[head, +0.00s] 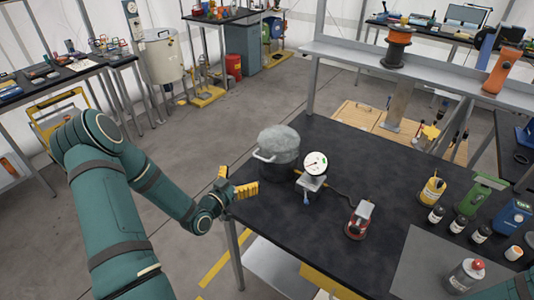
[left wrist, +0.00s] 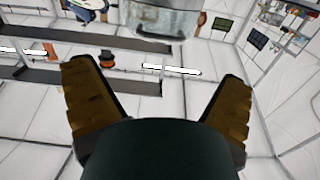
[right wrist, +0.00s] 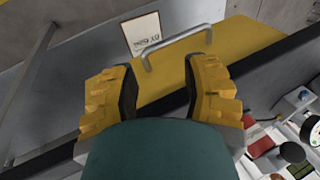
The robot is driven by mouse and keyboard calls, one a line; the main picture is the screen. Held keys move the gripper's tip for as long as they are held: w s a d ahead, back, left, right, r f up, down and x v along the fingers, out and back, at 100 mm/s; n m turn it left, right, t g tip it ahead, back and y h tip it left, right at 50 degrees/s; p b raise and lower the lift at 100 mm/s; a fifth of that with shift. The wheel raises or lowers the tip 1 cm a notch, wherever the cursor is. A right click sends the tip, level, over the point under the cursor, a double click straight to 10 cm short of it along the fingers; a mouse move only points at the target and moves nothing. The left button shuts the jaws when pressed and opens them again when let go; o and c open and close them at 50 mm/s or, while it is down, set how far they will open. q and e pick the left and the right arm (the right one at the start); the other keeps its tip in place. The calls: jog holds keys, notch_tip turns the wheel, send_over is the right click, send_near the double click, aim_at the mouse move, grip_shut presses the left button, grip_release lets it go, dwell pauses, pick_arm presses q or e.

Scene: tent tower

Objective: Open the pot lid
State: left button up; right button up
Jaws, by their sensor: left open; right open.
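The dark pot (head: 280,168) stands on the black table toward its far left, with a light handle on its left side. A grey, mottled dome (head: 279,140) covers its top; it seems to be the lid, and I see no knob clearly. My left gripper (head: 239,184) is open and empty at the table's left edge, left of and nearer than the pot, apart from it. A shiny vessel (left wrist: 165,18), probably the pot, shows at the top of the left wrist view beyond the open fingers. My right gripper (right wrist: 160,85) is open and empty near a yellow drawer front.
A dial gauge (head: 315,164) stands close right of the pot. A red-and-grey device (head: 359,220) sits nearer on the table (head: 300,240). Bottles (head: 437,214) and cans crowd the right side. A grey shelf (head: 430,72) runs behind. The yellow drawer has a metal handle (right wrist: 178,45).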

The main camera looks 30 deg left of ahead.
pick_arm(q)
jog(key=p, duration=0.1)
send_near(276, 144)
jog(key=w+a+f, duration=0.1)
jog(key=w+f, duration=0.1)
jog(key=w, duration=0.3)
jog(key=shift+w+f, duration=0.3)
jog(key=shift+f, duration=0.1)
jog(key=shift+a, duration=0.1)
jog(key=c, duration=1.1)
